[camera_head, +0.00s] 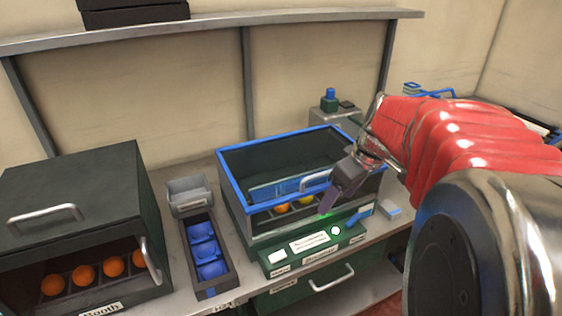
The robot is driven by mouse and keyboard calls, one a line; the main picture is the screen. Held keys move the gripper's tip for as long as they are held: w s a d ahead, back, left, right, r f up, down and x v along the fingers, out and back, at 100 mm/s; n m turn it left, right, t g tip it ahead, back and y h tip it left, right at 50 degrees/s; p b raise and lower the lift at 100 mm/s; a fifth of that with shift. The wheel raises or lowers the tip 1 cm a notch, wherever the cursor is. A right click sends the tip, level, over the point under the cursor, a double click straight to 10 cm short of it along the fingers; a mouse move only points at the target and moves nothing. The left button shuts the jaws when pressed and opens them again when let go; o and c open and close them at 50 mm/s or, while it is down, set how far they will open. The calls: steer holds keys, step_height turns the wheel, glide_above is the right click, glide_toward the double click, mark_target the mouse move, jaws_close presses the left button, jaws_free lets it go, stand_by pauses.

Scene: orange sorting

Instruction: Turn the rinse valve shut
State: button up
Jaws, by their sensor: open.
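My gripper (327,203) reaches in from the right on my red-sleeved arm and points down over the front right of the blue-rimmed tank (228,166). It is open, and nothing shows between its fingers. Just below it is a green panel (295,262) with a green light, white buttons and labels too small to read. A blue lever (360,213) sits at the panel's right end, to the right of my gripper and apart from it. A blue knob (330,94) stands upright on a green block behind the tank. I cannot tell which of these is the rinse valve.
A dark booth (75,196) with oranges inside stands at the left. A narrow tray (190,262) with blue cups lies between it and the tank. Fruit (305,199) shows in the tank's front. A shelf (220,30) runs along the wall above.

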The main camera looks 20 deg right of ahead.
steer(key=n, duration=0.1)
glide_toward(354, 219)
step_height(354, 219, up, 5)
steer(key=s+d, duration=0.2)
steer(key=shift+a+f+y, duration=0.25)
steer(key=shift+y, duration=0.15)
steer(key=x, duration=1.3)
steer(key=shift+w+a+f, duration=0.1)
steer(key=shift+w+f, duration=0.2)
steer(key=shift+w, duration=0.05)
steer(key=shift+c, duration=0.4)
steer(key=c, duration=0.7)
steer(key=shift+t, duration=0.3)
